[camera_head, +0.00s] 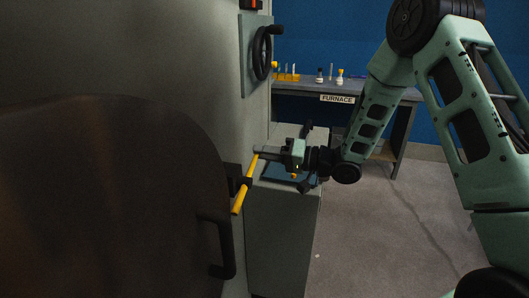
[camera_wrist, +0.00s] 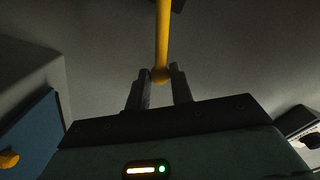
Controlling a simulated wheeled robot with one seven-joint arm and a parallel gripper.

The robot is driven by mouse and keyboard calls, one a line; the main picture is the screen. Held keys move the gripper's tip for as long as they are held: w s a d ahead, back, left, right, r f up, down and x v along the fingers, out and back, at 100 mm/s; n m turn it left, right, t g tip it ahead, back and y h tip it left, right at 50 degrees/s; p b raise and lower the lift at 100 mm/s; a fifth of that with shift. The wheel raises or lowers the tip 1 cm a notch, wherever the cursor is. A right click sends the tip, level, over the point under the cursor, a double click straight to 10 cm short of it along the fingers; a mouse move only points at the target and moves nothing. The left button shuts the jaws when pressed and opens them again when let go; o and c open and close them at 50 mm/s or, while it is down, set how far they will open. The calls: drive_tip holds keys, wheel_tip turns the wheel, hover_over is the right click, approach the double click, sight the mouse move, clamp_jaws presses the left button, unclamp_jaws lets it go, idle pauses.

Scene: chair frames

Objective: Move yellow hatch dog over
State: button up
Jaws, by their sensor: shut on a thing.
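The yellow hatch dog (camera_head: 239,198) is a slim yellow bar on a dark mount at the right edge of the dark round hatch (camera_head: 90,200). It stands tilted, its upper end leaning right. My gripper (camera_head: 260,153) reaches in from the right and is shut on the bar's upper end. In the wrist view, the yellow bar (camera_wrist: 163,38) runs down from the top, and its rounded end sits between the two fingers of my gripper (camera_wrist: 160,77). The dark mount shows only partly.
A black handle (camera_head: 224,250) sticks out below the dog. A black handwheel (camera_head: 264,52) is on the wall above. A grey cabinet (camera_head: 284,235) stands below my gripper. A bench labelled FURNACE (camera_head: 385,92) with small bottles is behind. The floor at right is clear.

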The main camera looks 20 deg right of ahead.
drive_tip(key=shift+f, duration=0.2)
drive_tip(key=shift+w+d+f+b, duration=0.1)
drive_tip(key=shift+f+b, duration=0.35)
drive_tip(key=shift+f, duration=0.3)
drive_tip(key=shift+w+d+f+b, duration=0.1)
drive_tip(key=shift+f+b, duration=0.35)
drive_tip(key=shift+f, duration=0.25)
drive_tip(key=o, duration=0.9)
drive_tip(key=shift+c, duration=0.2)
drive_tip(key=b+v, duration=0.2)
drive_tip(key=v, duration=1.5)
drive_tip(key=shift+s+r, duration=0.1)
